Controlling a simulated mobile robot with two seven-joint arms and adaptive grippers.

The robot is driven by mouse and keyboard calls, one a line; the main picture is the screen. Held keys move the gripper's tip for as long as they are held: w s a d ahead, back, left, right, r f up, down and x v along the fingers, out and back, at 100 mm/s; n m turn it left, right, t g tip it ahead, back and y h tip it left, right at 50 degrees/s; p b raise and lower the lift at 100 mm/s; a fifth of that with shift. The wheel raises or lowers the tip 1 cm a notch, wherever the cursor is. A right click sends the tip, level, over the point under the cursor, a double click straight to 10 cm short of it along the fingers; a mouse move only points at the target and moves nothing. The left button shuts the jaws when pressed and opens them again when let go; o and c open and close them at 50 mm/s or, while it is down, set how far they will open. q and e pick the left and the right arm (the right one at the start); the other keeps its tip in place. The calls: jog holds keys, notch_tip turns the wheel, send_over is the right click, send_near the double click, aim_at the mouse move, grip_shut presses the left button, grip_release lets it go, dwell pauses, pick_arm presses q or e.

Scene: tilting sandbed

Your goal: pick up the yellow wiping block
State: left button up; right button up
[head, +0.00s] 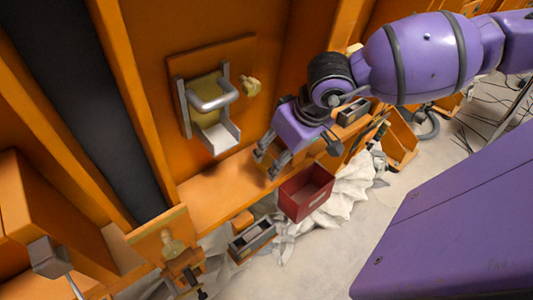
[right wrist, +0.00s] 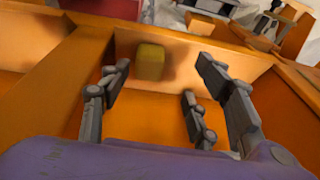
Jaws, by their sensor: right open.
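The yellow wiping block (right wrist: 150,62) shows in the right wrist view, sitting against an orange surface beyond my fingertips. My right gripper (right wrist: 163,80) is open, with its grey fingers spread on either side of the block in that picture. A gap seems to remain between the fingers and the block, and nothing is held. In the head view my right gripper (head: 269,163) hangs over the orange ledge, pointing down. I cannot make out the block surely there. My left gripper is not in view.
A red open bin (head: 306,191) stands right of the ledge, with a grey tray (head: 252,240) nearby. A grey handle (head: 213,98) sticks out of the orange wall panel. Crumpled white sheeting lies behind the bin. Pale floor is clear at the lower middle.

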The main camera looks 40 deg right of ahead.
aim_at(271, 162)
jog(key=shift+w+d+f+n+h, duration=0.3)
jog(key=shift+w+d+f, duration=0.1)
jog(key=shift+w+f, duration=0.55)
jog(key=shift+f, duration=0.05)
jog(key=x, duration=0.4)
jog(key=shift+w, duration=0.4)
jog(key=shift+f, duration=0.1)
jog(key=shift+c, duration=1)
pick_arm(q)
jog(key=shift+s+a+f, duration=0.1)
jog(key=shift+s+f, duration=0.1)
pick_arm(e)
jog(key=c, duration=0.8)
